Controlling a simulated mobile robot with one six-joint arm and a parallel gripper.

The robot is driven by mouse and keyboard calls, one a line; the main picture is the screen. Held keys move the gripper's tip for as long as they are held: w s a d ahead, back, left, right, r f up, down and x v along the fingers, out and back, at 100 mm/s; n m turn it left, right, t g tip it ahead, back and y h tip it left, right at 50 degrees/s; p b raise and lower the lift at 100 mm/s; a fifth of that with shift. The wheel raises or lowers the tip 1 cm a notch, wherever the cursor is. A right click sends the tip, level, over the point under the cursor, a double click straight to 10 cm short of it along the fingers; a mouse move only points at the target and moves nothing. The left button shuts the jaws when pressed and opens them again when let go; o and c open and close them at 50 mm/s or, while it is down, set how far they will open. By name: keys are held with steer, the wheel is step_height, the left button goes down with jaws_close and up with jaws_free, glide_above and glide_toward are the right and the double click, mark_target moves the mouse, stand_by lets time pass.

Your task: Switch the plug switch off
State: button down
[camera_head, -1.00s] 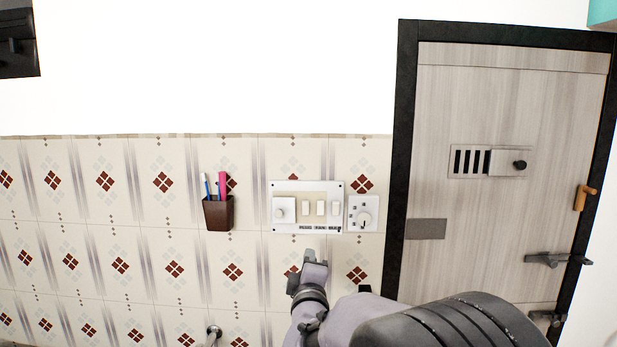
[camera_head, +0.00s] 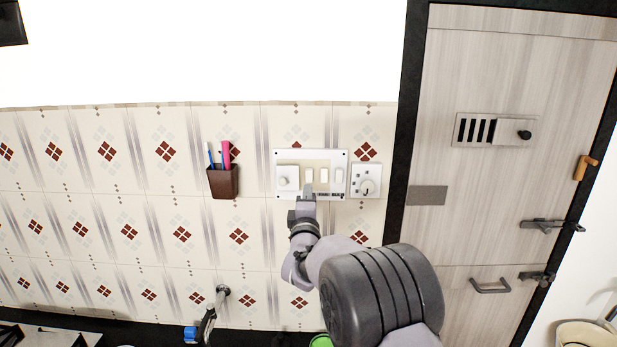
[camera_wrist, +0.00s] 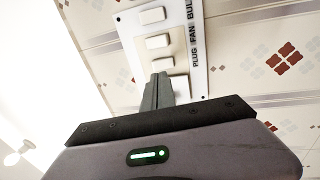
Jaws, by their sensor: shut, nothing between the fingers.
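A white switch panel (camera_head: 333,154) is on the tiled wall, with a knob (camera_head: 288,181) at left and three rocker switches beside it. The plug switch (camera_head: 309,174) is the leftmost rocker. In the wrist view, the plug switch (camera_wrist: 163,65) is beside the PLUG label, just past my fingertips. My gripper (camera_head: 308,189) is shut and empty, its tips at the lower end of the plug switch. In the wrist view, the shut fingers (camera_wrist: 158,80) cover part of the panel below that switch. I cannot tell whether they touch it, or which way it is tipped.
The fan switch (camera_wrist: 158,41) and bulb switch (camera_wrist: 152,15) are close by on the same panel. A brown pen holder (camera_head: 223,182) hangs at left. A wooden door (camera_head: 480,80) stands farther right.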

mark_target(309, 175)
steer(key=w+p, duration=0.1)
steer(key=w, duration=0.1)
steer(key=w+r, duration=0.1)
steer(key=w, duration=0.2)
steer(key=shift+w+p, duration=0.35)
steer(key=shift+p, duration=0.05)
steer(key=shift+r, duration=0.1)
